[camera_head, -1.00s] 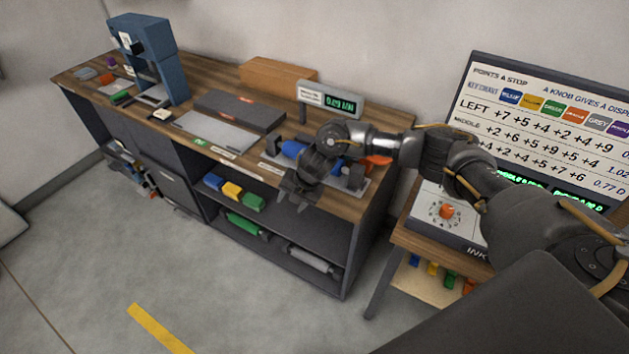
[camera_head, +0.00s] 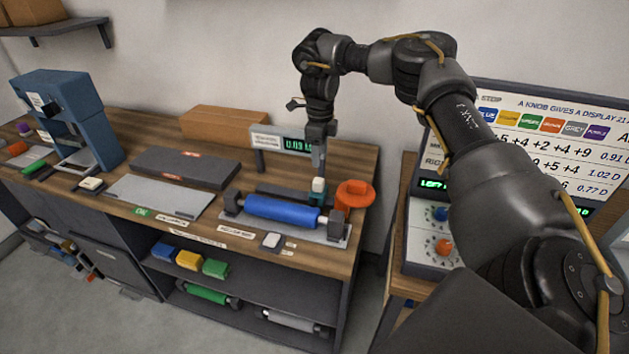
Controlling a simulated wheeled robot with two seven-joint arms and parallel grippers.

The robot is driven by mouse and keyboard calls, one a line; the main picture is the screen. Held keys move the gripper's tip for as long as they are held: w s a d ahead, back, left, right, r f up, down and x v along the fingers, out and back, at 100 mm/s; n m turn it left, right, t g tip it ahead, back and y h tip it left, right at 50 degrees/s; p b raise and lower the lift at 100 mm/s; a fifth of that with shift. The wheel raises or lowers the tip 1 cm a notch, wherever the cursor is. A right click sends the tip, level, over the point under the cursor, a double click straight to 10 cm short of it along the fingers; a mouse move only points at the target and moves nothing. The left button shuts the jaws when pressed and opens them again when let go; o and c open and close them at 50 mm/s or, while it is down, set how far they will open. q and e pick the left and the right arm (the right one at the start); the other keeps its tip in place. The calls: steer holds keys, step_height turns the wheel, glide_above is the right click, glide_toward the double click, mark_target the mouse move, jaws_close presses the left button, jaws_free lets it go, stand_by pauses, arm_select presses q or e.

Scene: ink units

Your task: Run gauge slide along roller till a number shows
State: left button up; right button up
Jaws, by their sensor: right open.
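A blue roller (camera_head: 281,211) lies in a grey cradle between two dark end blocks on the wooden bench. A small block with a white top and teal base (camera_head: 317,190), apparently the gauge slide, stands behind the roller near its right end. My right gripper (camera_head: 318,172) points down just above this block, with its jaws open. Whether the fingers straddle or touch the block I cannot tell. A small display (camera_head: 283,143) behind the roller shows green digits, partly hidden by my gripper and too small to read surely. My left gripper is not in view.
An orange ring-shaped thing (camera_head: 355,194) stands right of the block, close to my gripper. A dark slab (camera_head: 187,168) and a grey plate (camera_head: 153,195) lie left of the roller. A blue press (camera_head: 70,120) stands further left. A knob console (camera_head: 435,235) is at the right.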

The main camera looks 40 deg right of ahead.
glide_above(319, 180)
step_height(319, 180, down, 5)
steer(key=shift+f, duration=0.1)
step_height(319, 180, down, 5)
steer(key=shift+d+f+p, duration=0.1)
steer(key=shift+p, duration=0.45)
steer(key=shift+f, duration=0.5)
steer(key=shift+c, duration=1)
jaws_close()
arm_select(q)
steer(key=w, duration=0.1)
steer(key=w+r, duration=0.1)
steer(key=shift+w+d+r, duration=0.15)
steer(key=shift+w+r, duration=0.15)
